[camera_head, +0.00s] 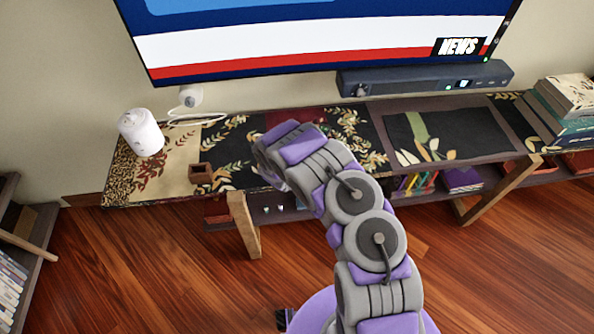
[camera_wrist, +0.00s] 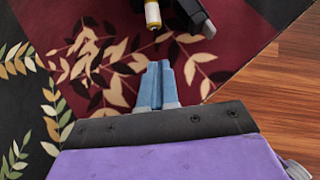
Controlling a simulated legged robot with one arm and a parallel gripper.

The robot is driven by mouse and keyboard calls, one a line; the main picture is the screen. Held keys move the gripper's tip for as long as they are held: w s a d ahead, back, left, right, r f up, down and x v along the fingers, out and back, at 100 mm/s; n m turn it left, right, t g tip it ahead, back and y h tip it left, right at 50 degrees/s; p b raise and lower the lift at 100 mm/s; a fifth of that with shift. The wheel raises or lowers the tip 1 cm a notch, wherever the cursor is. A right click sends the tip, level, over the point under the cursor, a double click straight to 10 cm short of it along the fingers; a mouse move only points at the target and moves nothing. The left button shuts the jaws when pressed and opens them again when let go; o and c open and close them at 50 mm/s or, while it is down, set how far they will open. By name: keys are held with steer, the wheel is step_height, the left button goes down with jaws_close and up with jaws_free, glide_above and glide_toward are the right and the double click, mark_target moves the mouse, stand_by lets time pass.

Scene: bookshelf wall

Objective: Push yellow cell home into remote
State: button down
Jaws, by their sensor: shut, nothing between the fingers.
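In the wrist view, my gripper (camera_wrist: 159,70) is shut, its two blue-grey fingers together and empty. The yellow cell (camera_wrist: 152,14), a small cylinder with a pale yellow side and a dark end, shows at the top edge, just beyond the fingertips and apart from them. The dark remote (camera_wrist: 197,14), with a greyer near end, is to the cell's right. Both are cut off by the frame, so I cannot tell whether the cell sits partly in the remote. In the head view my arm hides the gripper, and I cannot make out cell or remote.
The low console (camera_head: 180,184) has a floral cloth top. A soundbar (camera_head: 425,78) and television (camera_head: 320,45) are behind. Wood floor (camera_head: 150,260) lies in front.

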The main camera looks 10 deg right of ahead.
steer(key=shift+w+d+f, duration=0.25)
steer(key=shift+w+d, duration=0.8)
steer(key=shift+w, duration=0.2)
steer(key=shift+w+a+r+b, duration=0.15)
steer(key=shift+w+b, duration=0.15)
steer(key=shift+w, duration=0.3)
steer(key=shift+d, duration=0.4)
